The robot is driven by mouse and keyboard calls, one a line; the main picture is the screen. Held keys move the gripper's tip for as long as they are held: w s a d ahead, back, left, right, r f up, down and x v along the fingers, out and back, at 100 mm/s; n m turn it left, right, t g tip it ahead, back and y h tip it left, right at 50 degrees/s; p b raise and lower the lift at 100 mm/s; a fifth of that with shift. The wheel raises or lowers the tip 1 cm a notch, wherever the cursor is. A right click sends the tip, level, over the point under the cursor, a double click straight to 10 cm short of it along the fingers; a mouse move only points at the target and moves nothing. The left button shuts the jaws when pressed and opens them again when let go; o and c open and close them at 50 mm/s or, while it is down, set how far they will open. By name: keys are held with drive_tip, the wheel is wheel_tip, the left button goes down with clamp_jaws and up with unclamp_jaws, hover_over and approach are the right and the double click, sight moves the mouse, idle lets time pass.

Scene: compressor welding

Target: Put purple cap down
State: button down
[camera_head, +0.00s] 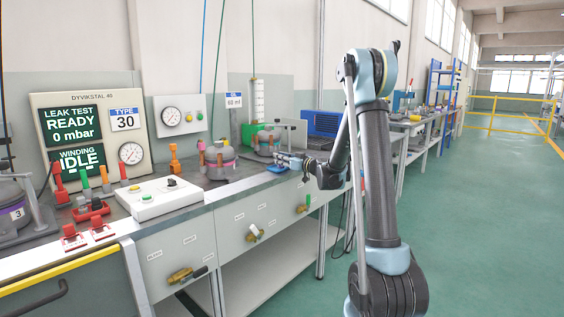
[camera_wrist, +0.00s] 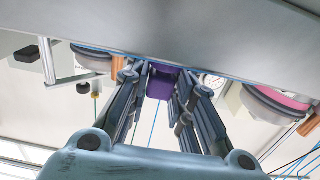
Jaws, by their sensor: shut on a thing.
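In the wrist view a small purple cap (camera_wrist: 160,86) sits between the two fingers of my gripper (camera_wrist: 162,74). The fingers are closed on its sides. The cap cannot be made out in the head view.

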drive_tip(key=c, duration=1.4)
unclamp_jaws()
